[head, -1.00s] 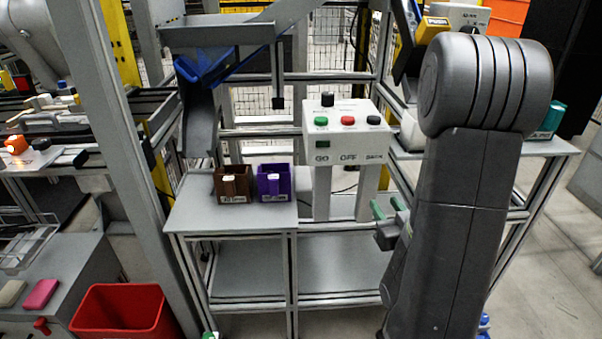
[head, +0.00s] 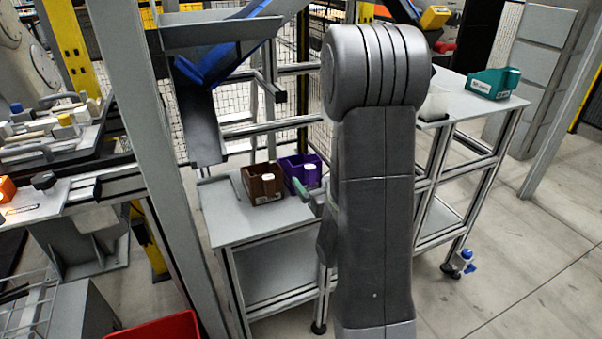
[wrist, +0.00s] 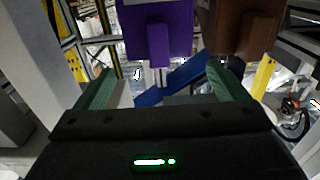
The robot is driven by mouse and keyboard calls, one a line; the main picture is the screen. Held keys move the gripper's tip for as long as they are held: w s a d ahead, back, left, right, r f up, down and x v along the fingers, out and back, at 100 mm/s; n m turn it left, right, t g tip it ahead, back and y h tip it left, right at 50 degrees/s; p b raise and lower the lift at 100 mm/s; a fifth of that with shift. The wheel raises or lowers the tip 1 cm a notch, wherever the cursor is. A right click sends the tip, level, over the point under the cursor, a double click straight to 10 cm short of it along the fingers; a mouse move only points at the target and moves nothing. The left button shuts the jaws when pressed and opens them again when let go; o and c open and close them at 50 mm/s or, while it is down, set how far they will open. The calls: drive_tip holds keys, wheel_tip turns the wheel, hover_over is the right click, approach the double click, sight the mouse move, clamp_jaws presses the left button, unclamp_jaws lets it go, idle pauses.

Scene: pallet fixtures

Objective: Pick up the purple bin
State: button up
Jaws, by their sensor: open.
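The purple bin (head: 297,167) stands on a grey table (head: 228,213), just right of the brown bin (head: 262,184); my arm is close to its right side. In the wrist view the purple bin (wrist: 178,30) fills the top middle, its front tab hanging between the lines of my two green fingers. The brown bin (wrist: 240,30) is at the top right there. My gripper (wrist: 159,68) is open and empty, its fingers apart from the purple bin. In the head view my gripper (head: 303,190) is mostly hidden by my arm, with one green finger showing near the bin's front.
A grey chute (head: 197,120) with a blue part stands behind the table's left side. A grey post (head: 140,130) rises at the left. A teal bin (head: 494,84) is on the right-hand shelf. A red bin (head: 160,328) is at the bottom left. Open floor lies at the right.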

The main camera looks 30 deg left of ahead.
sight(308, 165)
drive_tip(key=x, duration=0.7)
drive_tip(key=shift+w+a+r, duration=0.1)
drive_tip(key=shift+w+r, duration=0.05)
drive_tip(key=shift+w, duration=0.05)
drive_tip(key=shift+c, duration=0.4)
drive_tip(key=c, duration=0.7)
